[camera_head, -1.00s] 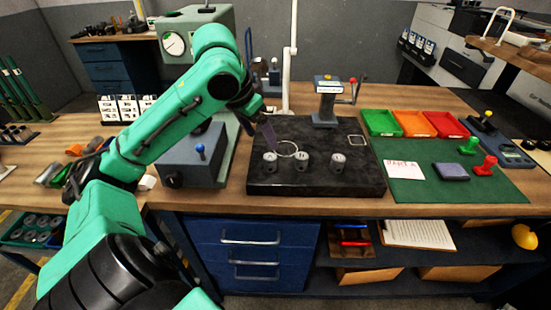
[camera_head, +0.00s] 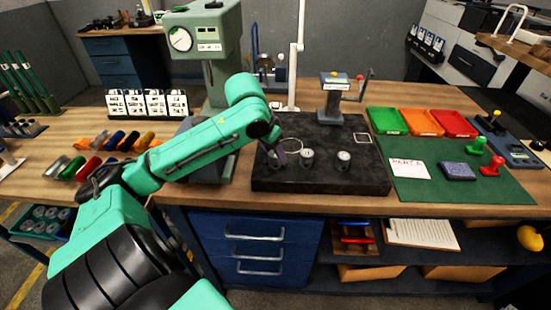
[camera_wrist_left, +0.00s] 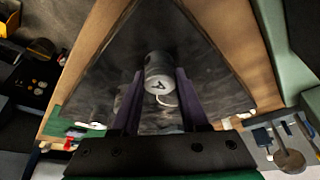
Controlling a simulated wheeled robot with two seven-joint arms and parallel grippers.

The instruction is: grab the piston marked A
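The piston marked A (camera_wrist_left: 159,74) is a grey metal cylinder; its letter A shows on the end facing the left wrist camera. In the head view it is the leftmost of three pistons on the dark slab (camera_head: 330,180), partly hidden by my left gripper (camera_head: 282,150). In the left wrist view the two dark fingers of my left gripper (camera_wrist_left: 159,75) are apart, one on each side of the piston, with narrow gaps showing. The other two pistons, a middle one (camera_head: 307,159) and a right one (camera_head: 343,161), stand to its right. My right gripper is not in view.
A hand-cranked device (camera_head: 333,100) stands at the slab's back. A green mat (camera_head: 470,185) with stamps and a card lies to the right, below green, orange and red trays (camera_head: 424,122). A grey-green machine (camera_head: 205,50) stands behind my left arm.

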